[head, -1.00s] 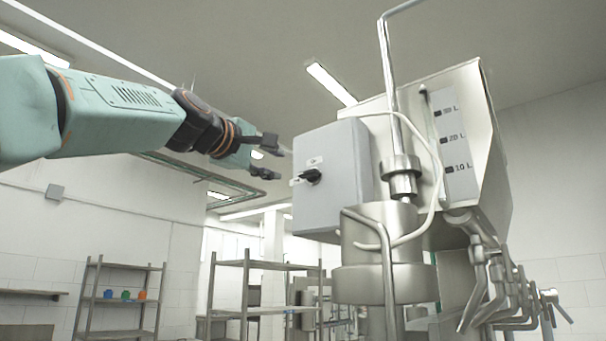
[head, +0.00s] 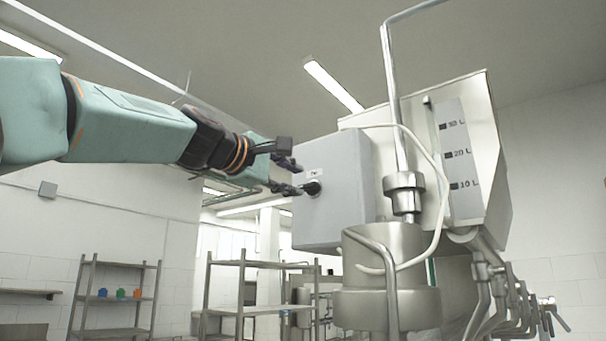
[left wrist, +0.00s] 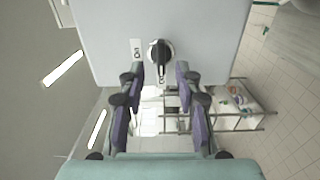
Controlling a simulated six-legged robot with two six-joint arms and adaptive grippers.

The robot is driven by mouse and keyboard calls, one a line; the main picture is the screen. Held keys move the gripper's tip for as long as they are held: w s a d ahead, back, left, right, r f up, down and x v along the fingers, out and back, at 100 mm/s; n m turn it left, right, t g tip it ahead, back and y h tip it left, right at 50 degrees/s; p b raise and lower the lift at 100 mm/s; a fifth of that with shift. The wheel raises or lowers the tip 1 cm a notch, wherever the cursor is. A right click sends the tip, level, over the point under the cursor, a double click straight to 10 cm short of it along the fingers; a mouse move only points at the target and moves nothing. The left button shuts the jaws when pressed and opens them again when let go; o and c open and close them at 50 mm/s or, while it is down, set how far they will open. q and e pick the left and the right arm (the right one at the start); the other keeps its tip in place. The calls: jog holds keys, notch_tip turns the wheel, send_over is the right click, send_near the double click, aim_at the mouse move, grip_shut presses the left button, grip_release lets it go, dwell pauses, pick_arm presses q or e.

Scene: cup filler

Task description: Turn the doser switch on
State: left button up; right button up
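The doser switch is a black rotary knob (head: 312,188) on the face of a grey control box (head: 350,190). In the left wrist view the knob (left wrist: 160,53) sits near the top middle, with an "On" label (left wrist: 137,50) beside it on the left. My left gripper (head: 298,177) is open, its fingertips close to the knob in the head view. In the left wrist view the two purple-padded fingers of my left gripper (left wrist: 160,72) stand apart, one to each side of the knob's lower end. I cannot tell whether they touch it. My right gripper is not in view.
A steel hopper (head: 470,210) with litre marks and a vertical pipe (head: 392,90) stand right of the box. A white cable (head: 436,190) loops there. Shelves (head: 118,295) with small coloured items stand far back at the left.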

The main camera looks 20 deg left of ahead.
aim_at(305, 185)
pick_arm(q)
jog(key=p+x, duration=0.2)
jog(key=p, duration=0.1)
jog(key=shift+a+r, duration=0.1)
jog(key=shift+a, duration=0.1)
jog(key=shift+p+x, duration=0.45)
jog(key=shift+x, duration=0.35)
jog(key=shift+w+d+f, duration=0.2)
jog(key=shift+w+d, duration=0.3)
jog(key=shift+w, duration=0.2)
jog(key=shift+a, duration=0.15)
jog(key=shift+s+a+r, duration=0.1)
jog(key=shift+s+a, duration=0.15)
jog(key=shift+s, duration=0.1)
jog(key=c, duration=0.3)
jog(key=shift+w+d, duration=0.1)
jog(key=shift+d, duration=0.05)
grip_shut()
